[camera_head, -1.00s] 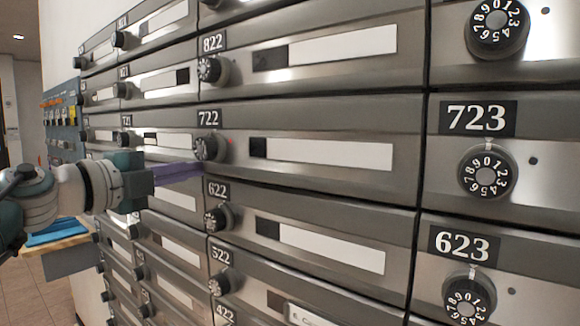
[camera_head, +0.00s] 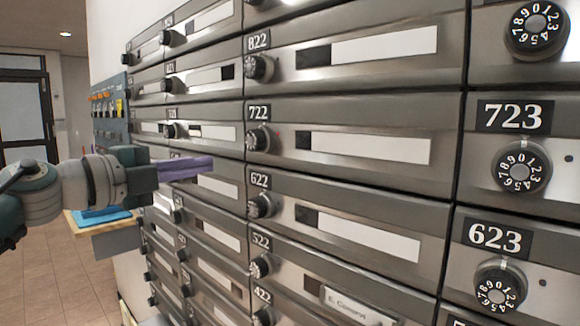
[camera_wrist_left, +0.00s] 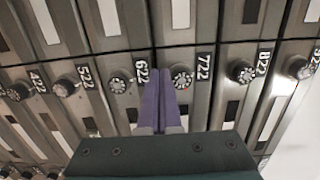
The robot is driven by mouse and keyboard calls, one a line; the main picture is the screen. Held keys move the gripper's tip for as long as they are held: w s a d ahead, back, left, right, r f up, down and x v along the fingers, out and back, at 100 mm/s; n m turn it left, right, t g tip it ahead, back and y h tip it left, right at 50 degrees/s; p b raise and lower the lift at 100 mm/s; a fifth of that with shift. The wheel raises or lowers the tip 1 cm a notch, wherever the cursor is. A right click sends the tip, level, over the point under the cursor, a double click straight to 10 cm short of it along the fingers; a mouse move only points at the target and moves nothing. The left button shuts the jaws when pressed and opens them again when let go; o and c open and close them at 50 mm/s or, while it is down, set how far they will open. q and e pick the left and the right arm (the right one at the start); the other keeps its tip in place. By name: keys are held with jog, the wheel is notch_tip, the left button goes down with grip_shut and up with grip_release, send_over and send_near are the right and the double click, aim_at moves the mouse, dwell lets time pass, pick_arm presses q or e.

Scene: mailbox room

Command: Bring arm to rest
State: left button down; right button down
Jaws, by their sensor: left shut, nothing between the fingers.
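My left gripper (camera_head: 207,165) comes in from the left in the head view, its purple fingers pointing right in front of the metal mailboxes. It is shut and empty. In the left wrist view the two purple fingers (camera_wrist_left: 163,100) lie together, pointing toward the mailboxes near the dials of 622 (camera_wrist_left: 118,84) and 722 (camera_wrist_left: 181,77). The fingers appear apart from the dial of box 722 (camera_head: 261,139); the exact gap to the doors cannot be told. My right gripper is not in view.
The mailbox wall (camera_head: 350,178) with numbered doors and projecting dials fills the middle and right. A small wooden shelf with blue items (camera_head: 100,217) stands at its far left end. Open tiled floor (camera_head: 45,270) and a dark-framed door (camera_head: 27,110) lie at the left.

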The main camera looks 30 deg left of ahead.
pick_arm(q)
jog(key=shift+s+a+r+b, duration=0.1)
jog(key=shift+s+a+b, duration=0.2)
jog(key=shift+s, duration=1.1)
jog(key=shift+s+a+b, duration=0.1)
jog(key=shift+s+a, duration=0.25)
jog(key=shift+s, duration=1.05)
jog(key=s+d+f+n+g+y, duration=0.3)
jog(key=s+d+f+n+g, duration=0.3)
jog(key=f+n, duration=0.4)
jog(key=s+d+f+n+g+y, duration=0.3)
jog(key=s+d+f+n+g, duration=0.1)
jog(key=s+d+f+n, duration=0.4)
jog(key=s+d+f+g+h, duration=0.3)
jog(key=s+d+f+g, duration=0.1)
jog(key=s+d, duration=0.4)
notch_tip(320, 180, up, 37)
jog(key=p, duration=3.7)
jog(key=shift+s, duration=0.3)
